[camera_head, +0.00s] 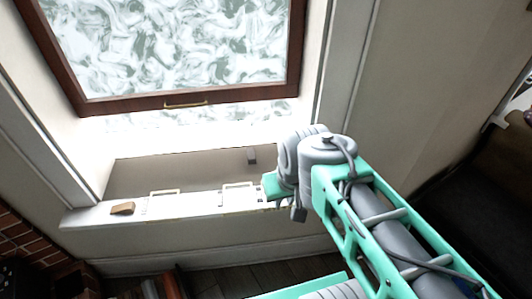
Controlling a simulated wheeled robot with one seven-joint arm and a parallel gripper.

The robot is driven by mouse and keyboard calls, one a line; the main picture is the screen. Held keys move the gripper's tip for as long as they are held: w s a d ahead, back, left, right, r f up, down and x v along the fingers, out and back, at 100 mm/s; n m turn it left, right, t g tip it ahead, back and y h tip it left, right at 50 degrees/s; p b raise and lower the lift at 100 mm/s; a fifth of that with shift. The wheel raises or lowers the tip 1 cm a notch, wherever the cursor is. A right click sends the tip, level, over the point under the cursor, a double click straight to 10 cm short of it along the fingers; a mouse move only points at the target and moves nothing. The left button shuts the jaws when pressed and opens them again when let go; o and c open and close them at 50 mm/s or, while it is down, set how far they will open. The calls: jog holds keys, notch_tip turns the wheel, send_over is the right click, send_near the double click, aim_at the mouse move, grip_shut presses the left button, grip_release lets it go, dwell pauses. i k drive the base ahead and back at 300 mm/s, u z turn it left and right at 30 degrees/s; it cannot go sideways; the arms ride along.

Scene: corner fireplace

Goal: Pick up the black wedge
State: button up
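A small dark grey block (252,157) shows in the window recess, left of my wrist and a little above it. It may be the black wedge, but it is too small to tell its shape. My gripper (272,186) is at the end of the teal and grey arm, over the right part of the window sill. It is apart from the dark block in the picture. The grey wrist hides most of the gripper, so its fingers and anything between them do not show clearly.
A brown wedge-like block (122,208) lies at the left of the white sill (90,215). Two pale handles (163,193) sit along the sill between it and my gripper. A brown-framed window (185,101) hangs above. A dark seat-like surface (450,215) is at right.

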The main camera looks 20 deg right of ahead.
aim_at(251, 155)
jog(key=u, duration=4.1)
jog(key=k, duration=0.65)
jog(key=z, duration=1.45)
